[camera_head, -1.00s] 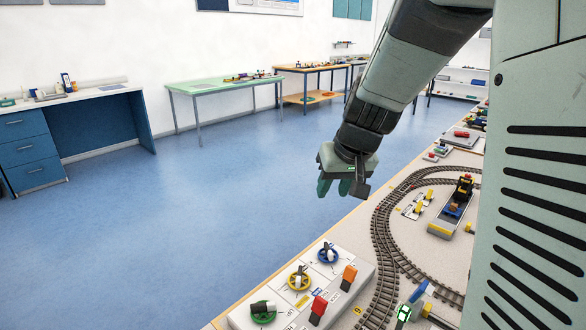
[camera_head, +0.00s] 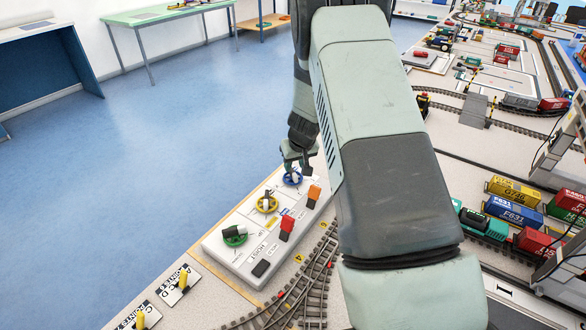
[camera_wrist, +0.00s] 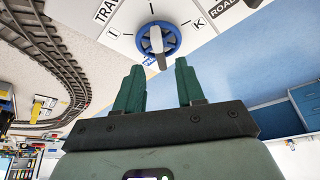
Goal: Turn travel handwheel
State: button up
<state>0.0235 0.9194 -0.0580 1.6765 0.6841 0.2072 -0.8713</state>
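The blue handwheel (camera_head: 292,179) with a white grip is at the far end of the grey control panel (camera_head: 222,243). In the wrist view the blue wheel (camera_wrist: 172,42) lies just beyond my fingertips, centred on the gap between them. A label starting "TRA" is beside it, partly cut off. My gripper (camera_head: 299,168) is over the blue wheel; in the wrist view its two green fingers (camera_wrist: 159,68) are apart with nothing between them. I cannot tell whether they touch the wheel.
An orange rocker (camera_head: 314,194), a red rocker (camera_head: 287,225) and a black one (camera_head: 262,268) line the panel's right side. Curved railway track (camera_head: 312,280) runs beside it. Container wagons (camera_head: 513,212) stand at right. Open floor lies left.

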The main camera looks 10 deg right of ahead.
aim_at(292, 170)
jog(key=shift+x, duration=2)
grip_shut()
